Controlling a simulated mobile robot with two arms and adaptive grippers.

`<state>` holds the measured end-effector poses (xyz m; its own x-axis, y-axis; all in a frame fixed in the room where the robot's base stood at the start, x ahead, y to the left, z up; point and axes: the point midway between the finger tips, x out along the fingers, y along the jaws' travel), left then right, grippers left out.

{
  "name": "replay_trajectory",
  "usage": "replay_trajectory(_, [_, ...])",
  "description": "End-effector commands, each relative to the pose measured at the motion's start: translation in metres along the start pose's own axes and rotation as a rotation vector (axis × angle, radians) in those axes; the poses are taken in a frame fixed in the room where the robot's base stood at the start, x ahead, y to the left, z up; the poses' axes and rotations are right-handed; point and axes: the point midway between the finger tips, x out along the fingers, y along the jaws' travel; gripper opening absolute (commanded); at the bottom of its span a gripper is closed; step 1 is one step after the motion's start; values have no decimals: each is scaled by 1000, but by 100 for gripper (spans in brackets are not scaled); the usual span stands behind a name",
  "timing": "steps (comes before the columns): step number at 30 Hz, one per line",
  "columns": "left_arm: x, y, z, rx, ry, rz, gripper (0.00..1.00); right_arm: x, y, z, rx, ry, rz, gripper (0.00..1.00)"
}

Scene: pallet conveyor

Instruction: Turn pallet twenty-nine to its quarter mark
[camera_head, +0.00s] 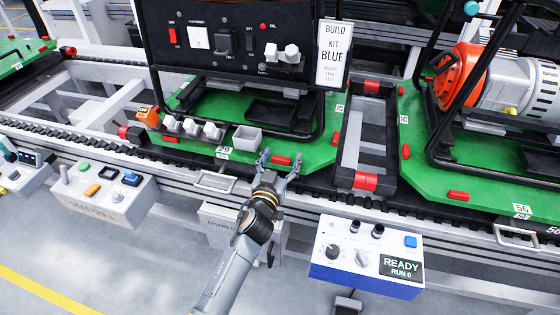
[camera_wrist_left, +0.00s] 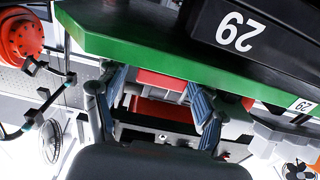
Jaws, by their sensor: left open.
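Pallet twenty-nine (camera_head: 312,154) is the green plate in the middle of the head view, with a small 29 label (camera_head: 223,149) on its front edge. A black frame and control panel stand on it. My left gripper (camera_head: 279,161) is open at the pallet's front edge, its two fingers either side of a red block (camera_head: 282,161). In the left wrist view the gripper (camera_wrist_left: 155,88) has its fingers spread around the red block (camera_wrist_left: 160,80), below the green edge (camera_wrist_left: 140,46). Whether they touch it I cannot tell. My right gripper does not show.
A READY box (camera_head: 366,258) stands in front right, and a button box (camera_head: 103,193) front left. Another green pallet (camera_head: 425,170) with an orange-and-grey machine is at right. A grey bin (camera_head: 247,138) and several white connectors sit on the middle pallet. Conveyor rails run along the front.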

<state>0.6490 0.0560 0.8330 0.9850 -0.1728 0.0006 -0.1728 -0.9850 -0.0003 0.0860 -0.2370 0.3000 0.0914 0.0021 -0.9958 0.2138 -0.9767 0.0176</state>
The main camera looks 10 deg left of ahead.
Motion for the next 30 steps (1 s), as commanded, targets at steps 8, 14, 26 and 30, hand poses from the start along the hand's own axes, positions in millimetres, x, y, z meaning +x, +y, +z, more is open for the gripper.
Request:
replay_trajectory(8, [-37,0,2,-2,-3,-1,70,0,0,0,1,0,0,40])
replay_trajectory(14, [-81,0,2,-2,-4,0,70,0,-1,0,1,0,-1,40])
replay_trajectory(26, [-120,0,0,1,0,0,70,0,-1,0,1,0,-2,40])
replay_trajectory(30, [-120,0,0,1,0,0,70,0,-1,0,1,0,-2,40])
